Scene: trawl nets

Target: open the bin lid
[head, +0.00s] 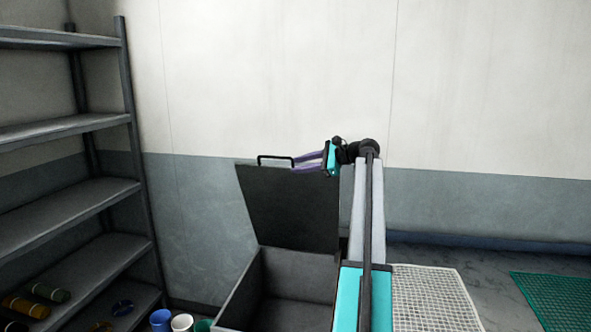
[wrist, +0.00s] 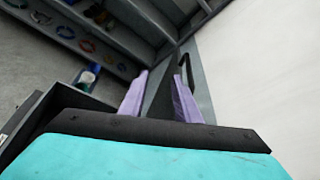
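The bin (head: 295,285) is a dark grey box in the lower middle of the head view. Its lid (head: 290,205) stands raised, close to upright, at the back of the bin, with a black bar handle (head: 276,158) on its top edge. The bin's inside shows and looks empty where visible. My gripper (head: 293,163) is at the lid's top right corner, beside the handle. In the wrist view its two purple fingers (wrist: 155,95) are apart, with the lid's edge (wrist: 158,100) seen between them. The handle (wrist: 188,72) shows beyond the right finger. Contact with the lid cannot be told.
A grey shelf rack (head: 70,190) stands at the left with several coloured rolls. Blue, white and green cups or spools (head: 181,322) are left of the bin. A white net (head: 433,298) and a green net (head: 560,300) lie on the floor at the right. A wall is behind.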

